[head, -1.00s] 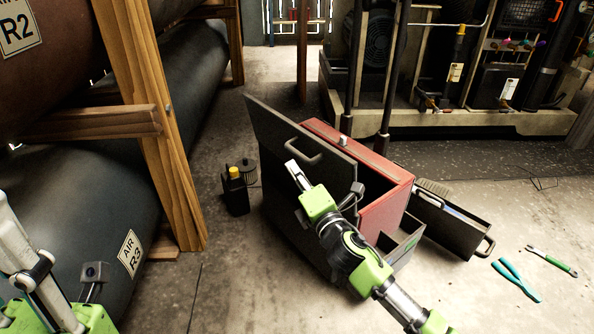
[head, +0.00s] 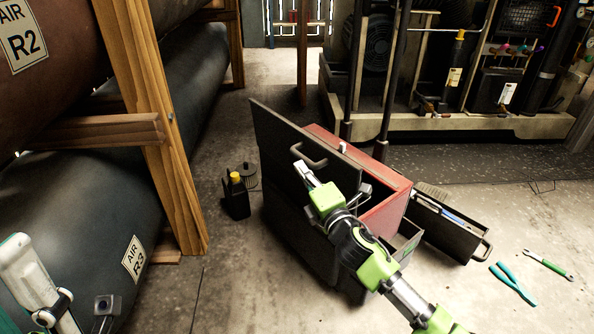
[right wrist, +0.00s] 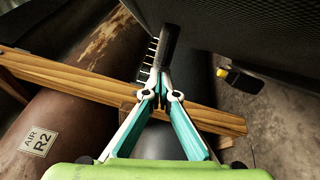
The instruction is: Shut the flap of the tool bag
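The tool bag is a red box (head: 385,222) with a large dark flap (head: 285,135) standing raised on its left side. A grey handle (head: 316,160) is on the flap's visible face. Contact with the flap is unclear. Part of my left gripper (head: 28,272) shows at lower left; its opening is cut off.
A black bottle with a yellow cap (head: 236,197) stands left of the bag. An open dark drawer (head: 450,235) extends right. Teal pliers (head: 513,283) and a green-handled wrench (head: 548,265) lie on the floor at right. A wooden post (head: 150,130) and tanks are at left.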

